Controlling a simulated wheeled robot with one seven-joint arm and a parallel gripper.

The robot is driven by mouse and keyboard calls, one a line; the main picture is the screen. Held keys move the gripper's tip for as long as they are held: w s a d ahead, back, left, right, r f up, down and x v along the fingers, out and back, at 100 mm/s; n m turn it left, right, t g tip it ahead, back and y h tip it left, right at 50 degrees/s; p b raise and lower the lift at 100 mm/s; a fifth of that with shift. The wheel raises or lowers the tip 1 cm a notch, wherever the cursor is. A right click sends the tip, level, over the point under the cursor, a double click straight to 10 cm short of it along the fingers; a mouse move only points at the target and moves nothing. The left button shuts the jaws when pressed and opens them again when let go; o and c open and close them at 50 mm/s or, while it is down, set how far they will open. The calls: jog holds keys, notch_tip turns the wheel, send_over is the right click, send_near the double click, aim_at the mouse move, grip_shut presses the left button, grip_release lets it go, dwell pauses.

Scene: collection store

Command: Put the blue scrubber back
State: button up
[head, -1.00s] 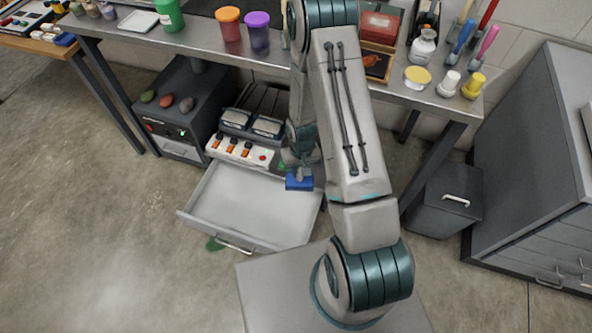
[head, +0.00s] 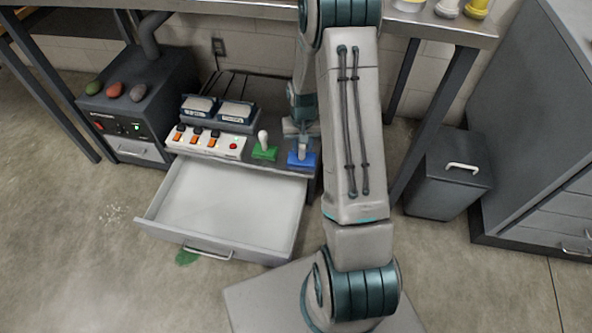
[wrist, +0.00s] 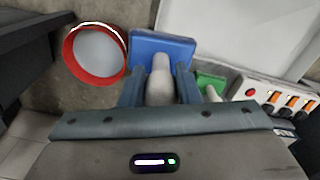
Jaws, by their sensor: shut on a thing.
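The blue scrubber (head: 301,161) has a flat blue block and a pale upright handle. My gripper (head: 302,140) is shut on its handle, as the wrist view also shows (wrist: 160,86). The blue block (wrist: 160,45) points away from my gripper. In the head view it is at the right end of the low cabinet top, right of a green scrubber (head: 264,153) with a white handle. I cannot tell whether the blue block touches the surface. The green scrubber is partly hidden in the wrist view (wrist: 211,83).
An open, empty drawer (head: 225,205) juts out below the cabinet top. A power strip (head: 205,141) with orange switches lies left of the scrubbers. A red-rimmed round container (wrist: 121,74) shows beside the blue block in the wrist view. A dark bin (head: 445,190) stands right.

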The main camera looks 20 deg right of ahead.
aim_at(308, 157)
jog(key=shift+w+d+f+m+b, duration=0.2)
jog(key=shift+d+f+b, duration=0.5)
jog(key=shift+b, duration=0.4)
jog(key=shift+w+d+f+m+b, duration=0.2)
jog(key=shift+d+f+b, duration=0.3)
jog(key=shift+f+b, duration=0.45)
jog(key=w+f+b, duration=0.6)
jog(key=w+f, duration=0.4)
jog(key=w, duration=0.1)
jog(key=shift+w+f, duration=0.2)
jog(key=shift+d+f, duration=0.1)
jog(key=o, duration=1)
